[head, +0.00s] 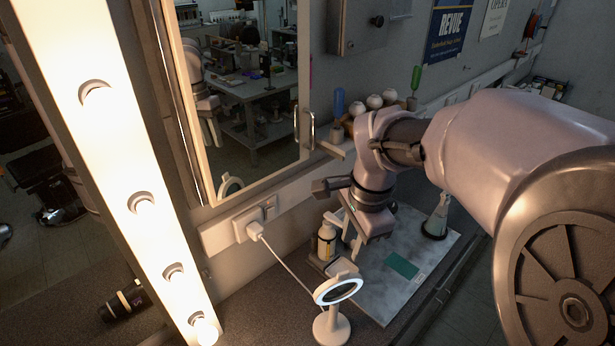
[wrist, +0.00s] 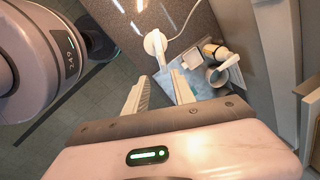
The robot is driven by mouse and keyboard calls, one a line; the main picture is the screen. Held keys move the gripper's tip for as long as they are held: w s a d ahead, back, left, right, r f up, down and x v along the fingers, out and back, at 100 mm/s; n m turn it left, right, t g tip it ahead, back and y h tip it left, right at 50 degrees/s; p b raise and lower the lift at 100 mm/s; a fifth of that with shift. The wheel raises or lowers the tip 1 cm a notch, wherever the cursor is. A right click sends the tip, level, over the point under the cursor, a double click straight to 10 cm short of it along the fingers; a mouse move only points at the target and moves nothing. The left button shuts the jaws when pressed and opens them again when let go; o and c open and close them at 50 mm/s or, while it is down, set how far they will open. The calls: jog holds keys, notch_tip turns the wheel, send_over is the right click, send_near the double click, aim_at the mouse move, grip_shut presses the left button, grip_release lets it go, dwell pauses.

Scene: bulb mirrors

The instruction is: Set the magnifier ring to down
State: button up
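The magnifier (head: 331,327) stands upright on a round white base on the counter at the bottom of the head view. Its lit white ring (head: 318,296) sits on top of the stem, tilted well over toward flat, its right end higher in the picture. In the wrist view the white magnifier (wrist: 155,42) shows beyond the fingertips; how its ring is tilted there I cannot tell. My gripper (head: 347,236) is open and empty, above and behind the ring, apart from it. Its two spread fingers show in the wrist view (wrist: 160,88).
A small bottle (head: 326,242) stands close to my gripper, with a cup and box beside it. A marble board (head: 385,300) carries a green cloth (head: 402,265). A white cord (head: 288,267) runs from the wall outlet (head: 250,224). A mirror with lit bulbs (head: 205,331) stands left.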

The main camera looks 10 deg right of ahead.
aim_at(344, 272)
jog(key=f, duration=0.4)
jog(key=w+f+b, duration=0.1)
jog(key=f, duration=0.3)
jog(key=w+f+b, duration=0.1)
jog(key=f, duration=0.3)
jog(key=shift+w+a+f, duration=0.1)
jog(key=shift+a+f, duration=0.05)
jog(key=shift+a, duration=0.1)
grip_shut()
dwell(0.6)
